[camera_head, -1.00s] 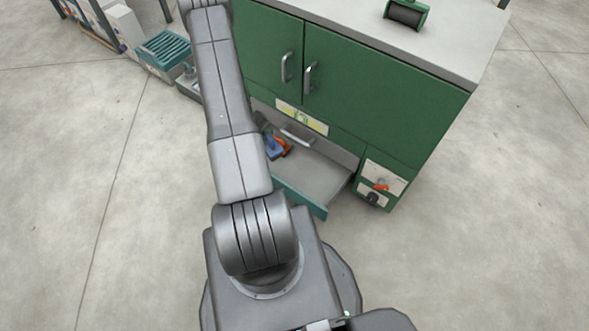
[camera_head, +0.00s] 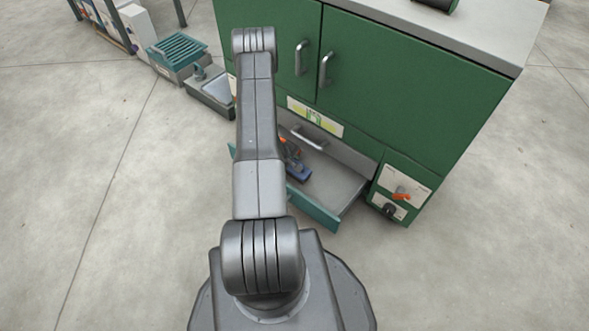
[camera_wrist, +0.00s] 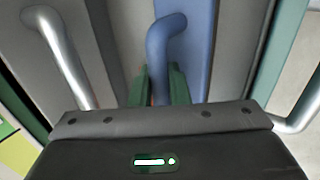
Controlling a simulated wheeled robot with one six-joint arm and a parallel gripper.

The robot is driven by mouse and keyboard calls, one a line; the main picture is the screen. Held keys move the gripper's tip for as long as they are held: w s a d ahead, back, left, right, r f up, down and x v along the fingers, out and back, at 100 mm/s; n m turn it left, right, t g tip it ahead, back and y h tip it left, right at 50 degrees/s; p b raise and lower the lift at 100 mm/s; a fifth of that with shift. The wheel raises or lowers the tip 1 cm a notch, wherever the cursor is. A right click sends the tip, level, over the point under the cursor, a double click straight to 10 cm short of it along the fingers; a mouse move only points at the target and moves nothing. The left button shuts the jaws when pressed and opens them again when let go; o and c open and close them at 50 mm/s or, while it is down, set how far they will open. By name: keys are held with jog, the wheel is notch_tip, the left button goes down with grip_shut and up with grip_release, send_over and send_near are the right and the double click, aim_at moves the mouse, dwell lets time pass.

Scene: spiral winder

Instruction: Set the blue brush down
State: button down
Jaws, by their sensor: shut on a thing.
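The blue brush (camera_wrist: 166,48) fills the middle of the wrist view, with a curved blue handle and a flat blue part to its right. My gripper (camera_wrist: 160,82) is shut on the brush's handle, between its green fingers. In the head view a blue shape (camera_head: 298,172), likely the brush, shows just right of my arm at the open drawer (camera_head: 325,190). I cannot tell whether it touches the drawer floor. My gripper is mostly hidden behind my arm there. The brush's underside is hidden.
The green cabinet (camera_head: 420,95) stands above the drawer, with metal door handles. The drawer's right part is bare.

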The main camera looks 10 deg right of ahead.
jog(key=shift+f+b, duration=0.6)
jog(key=shift+f, duration=1.55)
jog(key=shift+f, duration=0.1)
jog(key=c, duration=1.4)
grip_release()
jog(key=shift+f, duration=0.1)
jog(key=p+v, duration=0.3)
jog(key=v, duration=0.9)
jog(key=shift+r, duration=0.25)
jog(key=shift+o, duration=0.5)
